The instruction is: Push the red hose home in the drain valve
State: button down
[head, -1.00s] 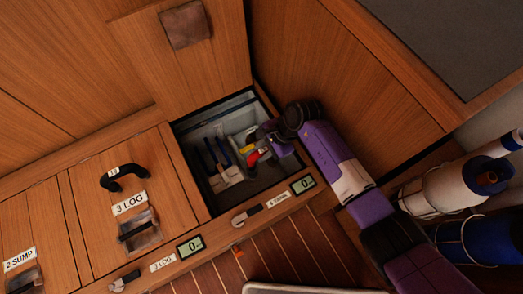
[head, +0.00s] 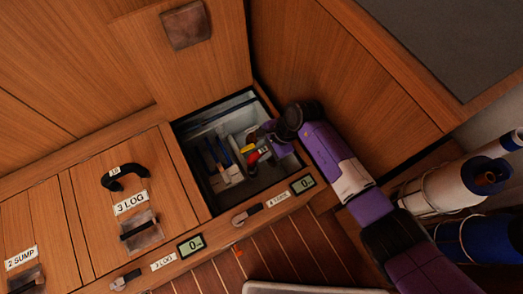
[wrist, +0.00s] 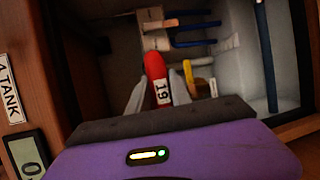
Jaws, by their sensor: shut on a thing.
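The red hose (wrist: 154,66), tagged 19, shows in the wrist view between the two grey fingers of my gripper (wrist: 160,82), which is shut on it. Its far end points at a pale fitting (wrist: 156,41) inside the open locker; I take this for the drain valve. The hose end looks close to the fitting, but I cannot tell whether it is seated. In the head view the red hose (head: 252,160) shows as a small patch beside my gripper (head: 262,146), down in the locker.
The open locker (head: 203,207) has close walls and a raised lid. Blue lines (wrist: 195,42) and a yellow piece (wrist: 199,88) lie close to the hose. A 4 TANK label (wrist: 10,88) and a display (wrist: 28,156) sit on the left rim in the wrist view.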

jog(key=shift+f+b, duration=1.25)
jog(key=shift+f, duration=0.75)
jog(key=c, duration=0.7)
grip_release()
jog(key=shift+r, duration=0.1)
jog(key=shift+r+p, duration=3.45)
jog(key=shift+p, duration=0.4)
